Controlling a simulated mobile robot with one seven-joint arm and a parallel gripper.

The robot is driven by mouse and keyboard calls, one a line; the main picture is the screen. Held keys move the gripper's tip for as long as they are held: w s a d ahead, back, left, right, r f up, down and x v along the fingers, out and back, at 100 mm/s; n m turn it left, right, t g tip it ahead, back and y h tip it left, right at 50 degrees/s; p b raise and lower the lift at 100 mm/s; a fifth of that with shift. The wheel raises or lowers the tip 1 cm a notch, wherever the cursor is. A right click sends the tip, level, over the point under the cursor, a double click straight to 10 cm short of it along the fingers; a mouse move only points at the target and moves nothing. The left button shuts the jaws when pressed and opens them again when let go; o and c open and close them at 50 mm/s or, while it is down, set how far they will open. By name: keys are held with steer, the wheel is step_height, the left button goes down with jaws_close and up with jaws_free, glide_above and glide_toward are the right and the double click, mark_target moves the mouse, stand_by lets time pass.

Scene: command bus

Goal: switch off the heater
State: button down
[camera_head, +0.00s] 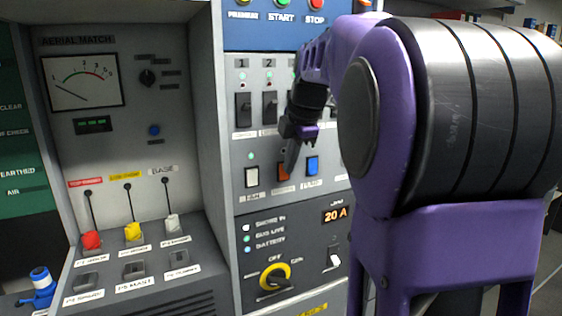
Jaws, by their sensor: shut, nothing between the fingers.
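A row of three coloured rocker switches sits on the grey panel: a white one (252,177), an orange one (283,171) and a blue one (312,166). Their small labels are too blurred to read surely, so I cannot confirm which one is the heater. My gripper (291,160) is shut and empty, pointing down. Its fingertips overlap the upper part of the orange switch in the picture. I cannot tell whether they touch it. The fingers hide part of that switch, and its on or off position is unclear. A green lamp shows above the white switch.
Black switches (243,109) stand above the row. Below are a yellow rotary knob (275,277), a white-tipped toggle (334,258) and a 20 A display (335,214). Left is the aerial match panel (100,140) with coloured levers. My arm blocks the right side.

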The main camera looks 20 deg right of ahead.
steer(key=shift+w, duration=0.1)
steer(key=shift+r, duration=0.15)
steer(key=shift+r+p, duration=0.5)
steer(key=shift+r, duration=0.2)
